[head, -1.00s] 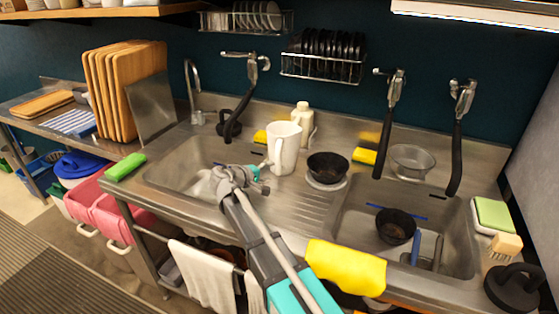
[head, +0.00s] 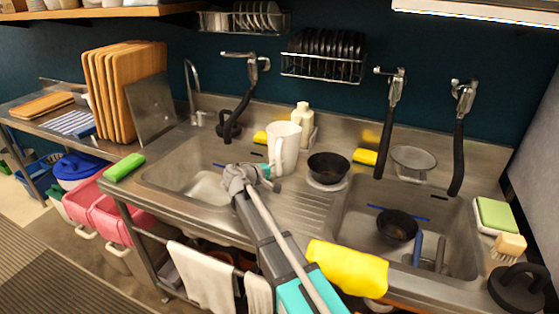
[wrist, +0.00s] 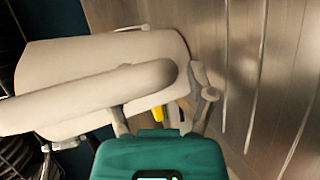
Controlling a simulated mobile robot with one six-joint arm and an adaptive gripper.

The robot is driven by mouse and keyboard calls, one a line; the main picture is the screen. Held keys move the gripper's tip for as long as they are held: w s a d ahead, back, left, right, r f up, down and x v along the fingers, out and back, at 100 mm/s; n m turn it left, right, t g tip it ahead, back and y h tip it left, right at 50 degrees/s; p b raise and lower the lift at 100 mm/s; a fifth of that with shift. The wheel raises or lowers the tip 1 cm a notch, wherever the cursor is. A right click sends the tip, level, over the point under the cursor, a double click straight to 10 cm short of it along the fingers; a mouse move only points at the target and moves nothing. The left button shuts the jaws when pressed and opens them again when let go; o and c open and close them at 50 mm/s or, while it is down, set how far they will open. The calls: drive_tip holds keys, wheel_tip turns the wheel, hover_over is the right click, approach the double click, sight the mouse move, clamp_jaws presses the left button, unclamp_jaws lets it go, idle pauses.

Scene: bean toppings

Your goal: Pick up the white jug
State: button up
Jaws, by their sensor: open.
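The white jug (head: 286,145) stands upright on the steel counter between the two sinks, its handle on the left side towards my arm. My gripper (head: 271,178) is at the jug's lower left, close to the handle. In the wrist view the jug (wrist: 60,65) lies sideways across the left half, with its handle crossing in front of the left finger and hiding that fingertip. The right finger of my gripper (wrist: 172,90) shows just past the handle's end. The jaws are open; I cannot tell whether they touch the jug.
A black bowl (head: 328,167) is right of the jug, and a white bottle (head: 302,120) stands behind it. The left sink (head: 190,170) is beside my gripper. A yellow cloth (head: 347,269) hangs over the front edge. A black tap handle (head: 229,127) is at the back left.

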clamp_jaws()
drive_tip(key=shift+r, duration=0.15)
idle(0.4)
wheel_tip(320, 180, up, 3)
drive_tip(key=p, duration=0.3)
drive_tip(key=shift+f, duration=0.2)
drive_tip(key=s+r+p, duration=0.1)
drive_tip(key=r+p, duration=0.1)
drive_tip(key=s+r+p, duration=0.4)
drive_tip(key=shift+s+a+r+p, duration=0.1)
drive_tip(key=shift+a+r+p, duration=0.1)
drive_tip(key=shift+r+p, duration=0.15)
drive_tip(key=p, duration=0.3)
approach(279, 155)
drive_tip(key=shift+s+d+r, duration=0.2)
drive_tip(key=shift+s+d, duration=0.6)
drive_tip(key=shift+d, duration=0.3)
drive_tip(key=shift+s+d+r, duration=0.2)
drive_tip(key=shift+s+d, duration=0.6)
drive_tip(key=shift+d, duration=0.3)
